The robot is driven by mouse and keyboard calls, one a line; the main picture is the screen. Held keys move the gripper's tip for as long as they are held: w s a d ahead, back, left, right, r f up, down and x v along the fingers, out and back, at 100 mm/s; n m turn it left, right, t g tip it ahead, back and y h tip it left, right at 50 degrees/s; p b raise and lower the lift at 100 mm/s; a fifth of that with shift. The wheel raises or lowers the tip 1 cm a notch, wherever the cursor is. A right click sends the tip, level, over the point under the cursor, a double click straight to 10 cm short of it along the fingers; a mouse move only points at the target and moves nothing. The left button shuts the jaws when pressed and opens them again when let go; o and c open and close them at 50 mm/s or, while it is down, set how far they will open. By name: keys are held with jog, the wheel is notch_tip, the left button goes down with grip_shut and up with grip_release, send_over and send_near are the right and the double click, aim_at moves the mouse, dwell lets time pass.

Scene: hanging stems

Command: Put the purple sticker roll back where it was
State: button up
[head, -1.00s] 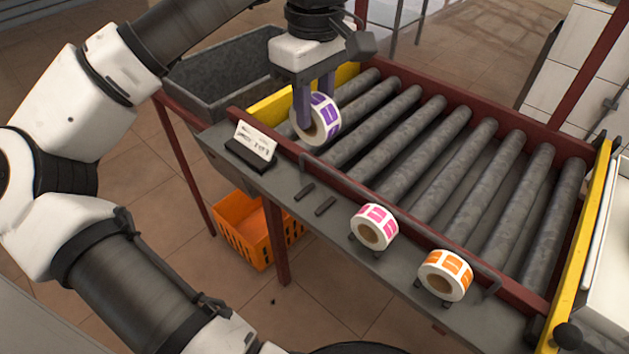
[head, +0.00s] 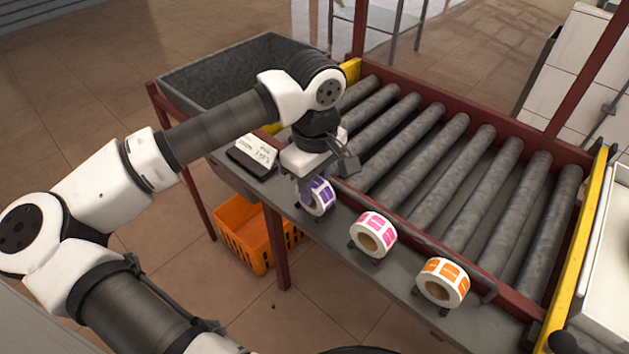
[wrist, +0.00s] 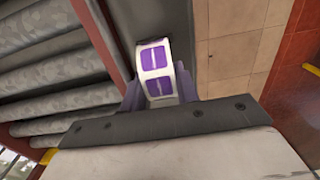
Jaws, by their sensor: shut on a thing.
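The purple sticker roll (head: 321,197), white with purple labels, is between the fingers of my gripper (head: 310,190), which is shut on it. It is upright over the grey front ledge (head: 400,277), left of the pink roll; whether it touches the ledge or its rails I cannot tell. In the wrist view the purple roll (wrist: 157,72) stands between the two purple fingers. The pink sticker roll (head: 373,235) and the orange sticker roll (head: 443,282) stand on small dark rails on the ledge.
A card on a black stand (head: 254,154) is on the ledge, left of my gripper. The roller conveyor (head: 440,150) lies behind a red rail and is empty. A grey bin (head: 240,70) is at the back left. An orange crate (head: 245,235) is below on the floor.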

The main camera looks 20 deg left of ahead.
jog(key=shift+f, duration=0.15)
jog(key=o, duration=0.8)
jog(key=shift+r, duration=0.2)
